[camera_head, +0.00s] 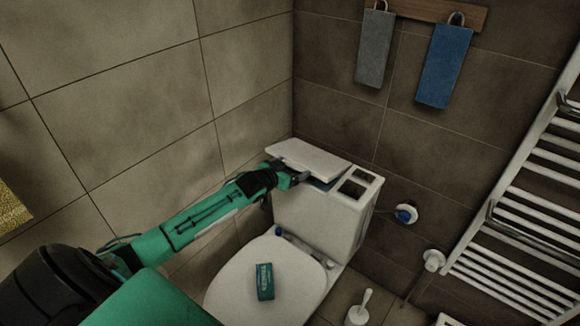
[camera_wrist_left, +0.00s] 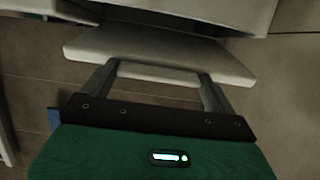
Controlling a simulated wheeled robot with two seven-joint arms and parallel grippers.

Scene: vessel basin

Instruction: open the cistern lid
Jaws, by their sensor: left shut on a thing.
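The white cistern (camera_head: 318,212) stands in the corner behind the toilet bowl. Its white lid (camera_head: 308,158) is tilted, and a dark gap shows beneath its right side. My left gripper (camera_head: 290,178) is at the lid's left front edge. In the left wrist view, the two fingers of my left gripper (camera_wrist_left: 158,82) reach to the pale lid (camera_wrist_left: 160,50), with its edge between them. The gripper is shut on the lid. Part of the cistern (camera_wrist_left: 190,14) shows above the lid in that view. My right gripper is in neither view.
A closed toilet seat (camera_head: 235,290) with a green box (camera_head: 265,281) on it is below the cistern. A white towel radiator (camera_head: 535,220) is at the right. A toilet brush (camera_head: 360,308) stands beside the bowl. Grey (camera_head: 374,48) and blue towels (camera_head: 444,66) hang on the wall.

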